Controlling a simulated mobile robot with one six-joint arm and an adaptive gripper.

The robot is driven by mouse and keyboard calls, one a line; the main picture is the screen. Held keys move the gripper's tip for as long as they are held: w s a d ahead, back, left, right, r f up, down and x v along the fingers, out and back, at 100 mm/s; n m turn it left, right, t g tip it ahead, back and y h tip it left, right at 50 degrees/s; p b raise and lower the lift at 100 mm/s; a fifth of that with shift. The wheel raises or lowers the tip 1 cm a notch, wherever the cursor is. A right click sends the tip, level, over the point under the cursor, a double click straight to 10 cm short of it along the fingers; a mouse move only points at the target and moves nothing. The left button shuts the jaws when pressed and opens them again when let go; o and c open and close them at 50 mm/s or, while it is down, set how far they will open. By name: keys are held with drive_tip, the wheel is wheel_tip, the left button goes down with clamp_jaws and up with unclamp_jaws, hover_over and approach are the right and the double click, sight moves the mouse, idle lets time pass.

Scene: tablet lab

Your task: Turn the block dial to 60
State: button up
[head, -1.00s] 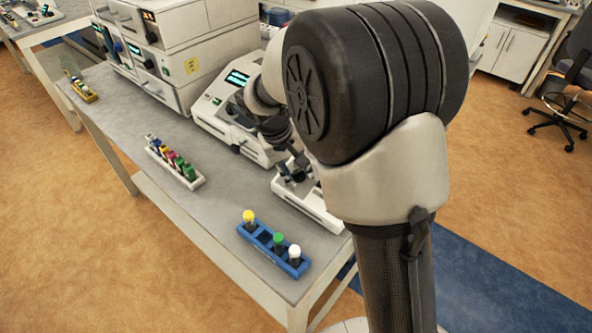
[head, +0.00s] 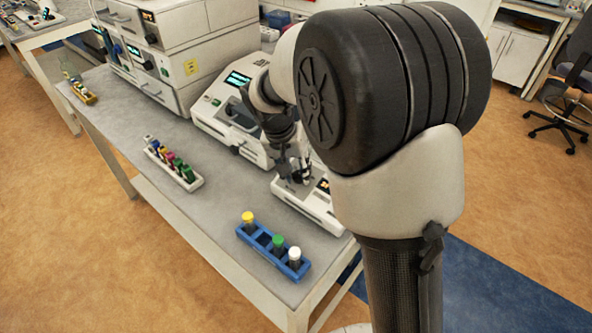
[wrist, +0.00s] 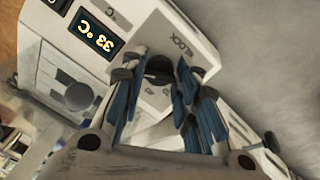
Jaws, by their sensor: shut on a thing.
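The block dial (wrist: 158,69) is a dark round knob beside the printed word BLOCK on a white device (head: 312,204), which stands at the right end of the bench. My gripper (wrist: 158,77) has its blue-padded fingers on either side of the dial, shut on it. In the head view my gripper (head: 299,174) is down at the device, and the dial is not clear there.
A blue rack (head: 262,254) with yellow, green and white capped tubes stands near the bench's front corner. A white rack (head: 197,184) of coloured tubes is left of it. A larger instrument (head: 212,118) with a green display stands behind my gripper. Bare bench lies between the racks.

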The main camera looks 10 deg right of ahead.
idle(0.3)
drive_tip(key=o, duration=1.1)
drive_tip(key=shift+c, duration=0.2)
drive_tip(key=v, duration=1.2)
drive_tip(key=shift+s, duration=0.15)
